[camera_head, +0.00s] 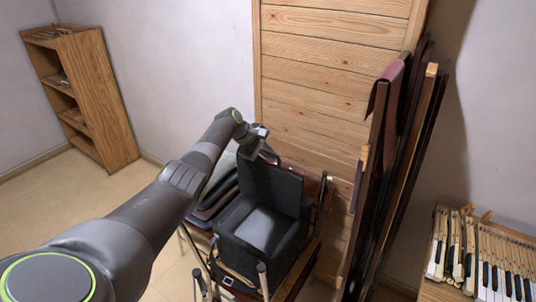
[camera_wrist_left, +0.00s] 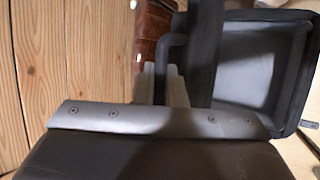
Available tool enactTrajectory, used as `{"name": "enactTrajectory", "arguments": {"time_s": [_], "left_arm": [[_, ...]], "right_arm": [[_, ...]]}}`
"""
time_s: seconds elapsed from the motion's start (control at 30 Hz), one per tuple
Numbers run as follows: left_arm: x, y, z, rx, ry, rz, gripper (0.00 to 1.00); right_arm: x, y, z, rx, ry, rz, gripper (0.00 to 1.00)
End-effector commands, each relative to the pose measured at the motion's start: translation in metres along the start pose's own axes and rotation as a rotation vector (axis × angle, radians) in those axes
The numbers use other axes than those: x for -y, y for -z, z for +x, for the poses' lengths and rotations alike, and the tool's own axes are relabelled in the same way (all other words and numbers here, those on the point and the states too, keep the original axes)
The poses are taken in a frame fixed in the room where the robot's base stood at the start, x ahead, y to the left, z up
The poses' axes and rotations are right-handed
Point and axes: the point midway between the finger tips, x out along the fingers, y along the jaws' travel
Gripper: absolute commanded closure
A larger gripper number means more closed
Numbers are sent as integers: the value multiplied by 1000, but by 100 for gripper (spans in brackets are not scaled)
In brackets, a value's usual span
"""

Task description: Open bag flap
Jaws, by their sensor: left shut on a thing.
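The black bag (camera_head: 258,248) stands on a chair or low stand in the middle of the head view. Its flap (camera_head: 272,187) is raised about upright, and the grey inside (camera_head: 262,226) shows. My left gripper (camera_head: 264,143) is at the flap's top edge. In the left wrist view my gripper's two pale fingers (camera_wrist_left: 161,86) are closed around a thin dark loop at the edge of the flap (camera_wrist_left: 206,55). The open grey inside of the bag (camera_wrist_left: 254,62) lies to the right there. My right gripper is not in view.
Dark cases (camera_head: 212,192) lie left of the bag. A brown leather item (camera_wrist_left: 152,35) is just beyond the fingers. A wooden panel wall (camera_head: 320,75) stands behind, tall leaning boards (camera_head: 385,190) to the right, piano keys (camera_head: 490,265) at the lower right.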

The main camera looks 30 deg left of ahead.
Motion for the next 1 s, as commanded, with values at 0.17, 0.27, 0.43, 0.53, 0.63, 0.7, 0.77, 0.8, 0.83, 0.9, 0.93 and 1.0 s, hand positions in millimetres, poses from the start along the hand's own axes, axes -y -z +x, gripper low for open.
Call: {"name": "enactTrajectory", "arguments": {"time_s": [0.17,0.27,0.43,0.53,0.63,0.7,0.77,0.8,0.83,0.9,0.93,1.0], "left_arm": [[3,0,3,1,5,-4,100],[3,0,3,2,6,-4,100],[3,0,2,1,5,-3,70],[2,0,2,1,4,-3,68],[2,0,1,1,3,-2,68],[1,0,1,0,2,-2,68],[1,0,0,0,2,-1,68],[1,1,-2,0,1,-1,68],[1,1,-3,0,1,-1,68],[1,2,-8,-1,0,-1,68],[1,2,-11,-1,1,-2,68],[0,1,-18,-1,-1,0,68]], "right_arm": [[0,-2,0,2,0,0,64],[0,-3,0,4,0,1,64],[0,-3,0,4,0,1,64],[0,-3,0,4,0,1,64],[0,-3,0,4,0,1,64],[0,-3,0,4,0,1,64],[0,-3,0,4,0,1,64],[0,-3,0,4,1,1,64],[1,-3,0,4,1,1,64],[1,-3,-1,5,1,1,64],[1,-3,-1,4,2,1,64],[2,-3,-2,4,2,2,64]]}}
